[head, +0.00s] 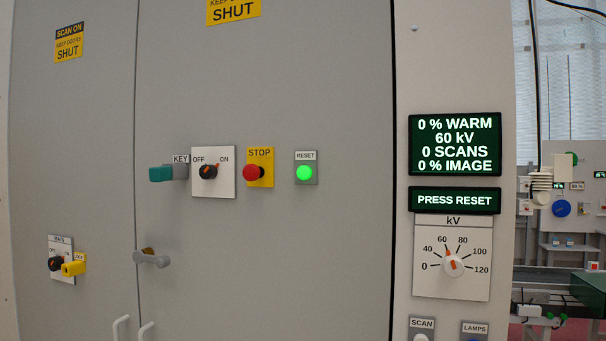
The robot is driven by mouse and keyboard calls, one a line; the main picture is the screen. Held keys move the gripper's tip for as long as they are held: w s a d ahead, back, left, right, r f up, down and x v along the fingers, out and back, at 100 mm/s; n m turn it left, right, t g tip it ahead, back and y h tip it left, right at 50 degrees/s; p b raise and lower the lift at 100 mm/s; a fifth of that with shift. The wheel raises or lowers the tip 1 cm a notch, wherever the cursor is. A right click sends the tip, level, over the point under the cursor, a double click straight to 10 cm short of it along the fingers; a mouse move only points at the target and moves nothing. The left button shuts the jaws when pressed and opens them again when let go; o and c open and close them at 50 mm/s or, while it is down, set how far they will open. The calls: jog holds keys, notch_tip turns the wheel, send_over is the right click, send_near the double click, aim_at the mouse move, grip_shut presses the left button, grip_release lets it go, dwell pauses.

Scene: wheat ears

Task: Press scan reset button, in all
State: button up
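The green round reset button (304,173) glows on a small grey plate labelled RESET, on the grey cabinet front. To its left is a red STOP button (254,173) on a yellow plate. Further left is a rotary OFF/ON switch (208,172) whose orange mark points towards ON. The lower display (454,200) reads PRESS RESET. The upper display (455,144) reads 0 % WARM, 60 kV, 0 SCANS, 0 % IMAGE. A SCAN button (421,337) is cut off by the bottom edge. My gripper is not in view.
A key in its KEY switch (175,172) and a door handle (151,259) stick out from the cabinet. A MAIN switch (56,264) with a yellow padlock (74,265) is at lower left. A kV dial (452,264) sits below the displays. Other equipment stands far right.

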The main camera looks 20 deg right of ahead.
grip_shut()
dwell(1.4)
